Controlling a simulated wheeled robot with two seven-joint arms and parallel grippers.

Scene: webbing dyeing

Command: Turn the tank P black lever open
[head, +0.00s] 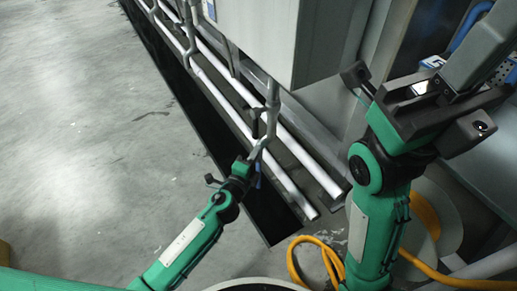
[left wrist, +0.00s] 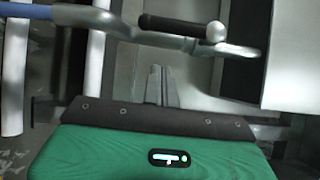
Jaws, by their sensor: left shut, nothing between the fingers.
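The black lever (left wrist: 175,25) shows in the left wrist view, lying across a grey metal pipe with a rounded silver valve part at its right end. In the head view, the pipe fitting (head: 270,98) comes down beside the grey tank cabinet, and the lever there is small and hard to make out. My left gripper (head: 254,158) is close below this fitting. In the left wrist view its fingers (left wrist: 161,82) are together and empty, just below the lever and apart from it. My right arm is at the right; its fingertips cannot be made out clearly.
A grey cabinet (head: 262,35) stands above and beyond the lever. Long white pipes (head: 292,150) run along the floor beside a dark trough (head: 262,212). A yellow hose (head: 330,258) lies near my right arm. The concrete floor at the left is clear.

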